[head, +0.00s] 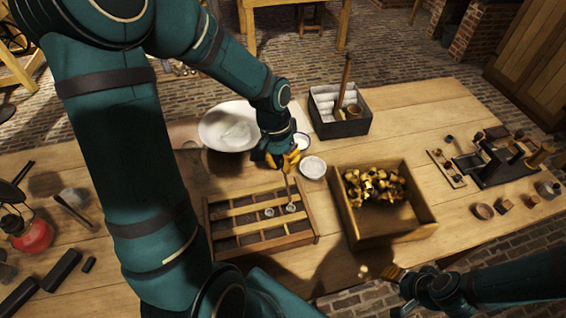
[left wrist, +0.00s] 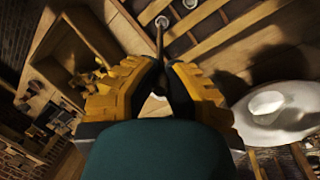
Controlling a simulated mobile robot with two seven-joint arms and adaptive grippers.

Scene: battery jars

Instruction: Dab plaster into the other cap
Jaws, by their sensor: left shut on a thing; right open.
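My left gripper (head: 284,160) is shut on a thin stick-like tool (head: 288,186), which points down into the slatted wooden rack (head: 230,248). In the left wrist view the tool (left wrist: 159,42) runs from between my yellow fingers (left wrist: 160,90) to a small round cap (left wrist: 161,21). Two small pale caps sit in the rack, one at the tool's tip (head: 291,207) and one to its left (head: 269,212). Whether the tip touches the cap, and whether plaster is on it, I cannot tell. A wide white dish (head: 222,130) holds pale stuff. My right gripper (head: 393,273) is open and empty near the front edge.
A wooden box (head: 410,232) of brass pieces stands right of the rack. A small white dish (head: 313,167) lies behind the rack. A dark box (head: 340,128) with white rolls stands at the back. A red lamp (head: 35,236) stands far left, a dark apparatus (head: 490,165) far right.

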